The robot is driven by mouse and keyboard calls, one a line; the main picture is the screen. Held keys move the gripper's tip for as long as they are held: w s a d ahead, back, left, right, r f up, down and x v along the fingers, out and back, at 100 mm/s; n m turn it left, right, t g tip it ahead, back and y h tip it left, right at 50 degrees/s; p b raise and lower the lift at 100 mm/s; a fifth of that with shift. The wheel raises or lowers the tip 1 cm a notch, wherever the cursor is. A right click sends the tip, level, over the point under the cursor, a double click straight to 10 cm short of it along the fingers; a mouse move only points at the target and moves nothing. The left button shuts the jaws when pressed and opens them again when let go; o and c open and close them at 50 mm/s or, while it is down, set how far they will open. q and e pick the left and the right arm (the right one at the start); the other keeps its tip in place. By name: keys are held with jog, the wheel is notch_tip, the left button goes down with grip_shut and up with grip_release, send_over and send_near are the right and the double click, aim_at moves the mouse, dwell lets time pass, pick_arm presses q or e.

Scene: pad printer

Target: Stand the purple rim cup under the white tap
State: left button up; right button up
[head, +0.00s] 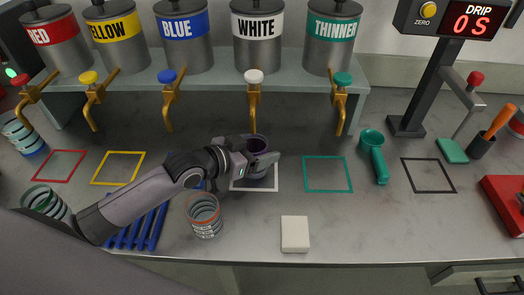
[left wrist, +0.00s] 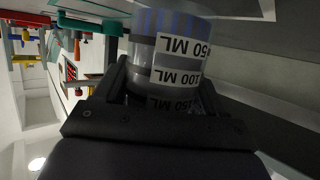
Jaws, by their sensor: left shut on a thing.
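The purple rim cup (head: 258,144) is at the white-outlined square (head: 254,189) below the white tap (head: 254,78). It looks upright, with its lower part hidden by my gripper. My left gripper (head: 258,166) is shut around it. In the left wrist view the cup (left wrist: 172,52), with its volume markings, sits between the fingers of the gripper (left wrist: 160,90). Whether its base touches the counter cannot be seen. My right gripper is not in view.
An orange-rimmed cup (head: 205,217) and a white block (head: 295,234) stand in front. A blue rack (head: 138,230) lies under my left arm. A green scoop (head: 375,158) lies right of the empty green square (head: 327,174). Other taps hang along the shelf.

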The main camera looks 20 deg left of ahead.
pick_arm(q)
jog(key=shift+f, duration=0.1)
dwell(0.6)
jog(key=o, duration=1.2)
jog(key=shift+c, duration=0.2)
jog(key=shift+p+v, duration=1.05)
jog(key=shift+p, duration=0.1)
jog(key=shift+p+v, duration=1.35)
jog(key=shift+v, duration=0.4)
jog(key=shift+s+a, duration=0.1)
jog(key=shift+s, duration=0.1)
jog(key=shift+v, duration=1.05)
